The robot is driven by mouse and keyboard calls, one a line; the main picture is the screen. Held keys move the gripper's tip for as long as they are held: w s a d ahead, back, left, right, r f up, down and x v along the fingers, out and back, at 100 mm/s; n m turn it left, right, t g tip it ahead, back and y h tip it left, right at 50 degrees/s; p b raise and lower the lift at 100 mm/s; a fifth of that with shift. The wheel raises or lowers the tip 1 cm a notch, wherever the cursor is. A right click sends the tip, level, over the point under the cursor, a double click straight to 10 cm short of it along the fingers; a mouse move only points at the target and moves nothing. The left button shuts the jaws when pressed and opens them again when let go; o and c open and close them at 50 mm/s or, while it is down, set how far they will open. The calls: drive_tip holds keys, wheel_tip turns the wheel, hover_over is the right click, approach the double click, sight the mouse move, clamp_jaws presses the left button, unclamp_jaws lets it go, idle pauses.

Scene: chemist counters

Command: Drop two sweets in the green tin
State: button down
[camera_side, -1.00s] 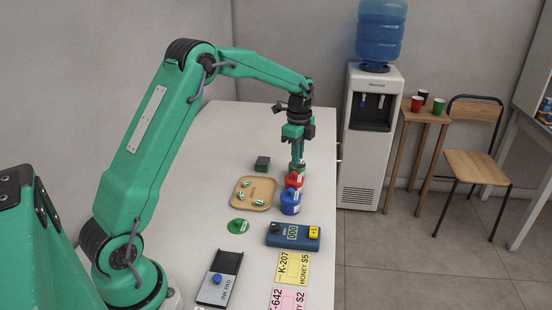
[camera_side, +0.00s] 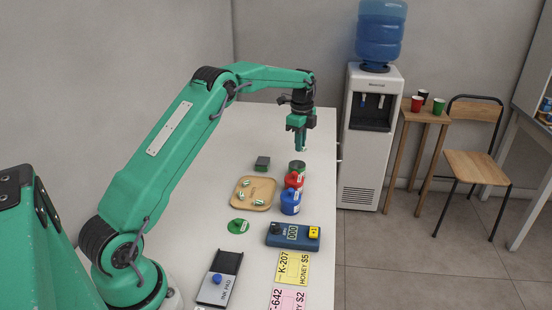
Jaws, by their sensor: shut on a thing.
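The green tin (camera_side: 296,166) stands on the counter behind the red tin, dark and apparently open on top. A flat green lid (camera_side: 238,226) lies on the counter in front of the tray. Sweets with white and green wrappers (camera_side: 243,197) lie on the tan tray (camera_side: 237,203). My gripper (camera_side: 303,148) points down above and slightly behind the green tin, clear of its rim. It is shut on a small pale sweet, mostly hidden between the fingers.
A red tin (camera_side: 293,181) and a blue tin (camera_side: 290,203) stand close in front of the green tin. A dark green block (camera_side: 262,163) sits left of it.

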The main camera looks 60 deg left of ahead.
drive_tip(key=shift+f, duration=0.1)
drive_tip(key=shift+f, duration=2.9)
drive_tip(key=c, duration=1.4)
unclamp_jaws()
drive_tip(key=shift+r, duration=0.1)
wheel_tip(320, 180, up, 7)
drive_tip(key=shift+r, duration=0.35)
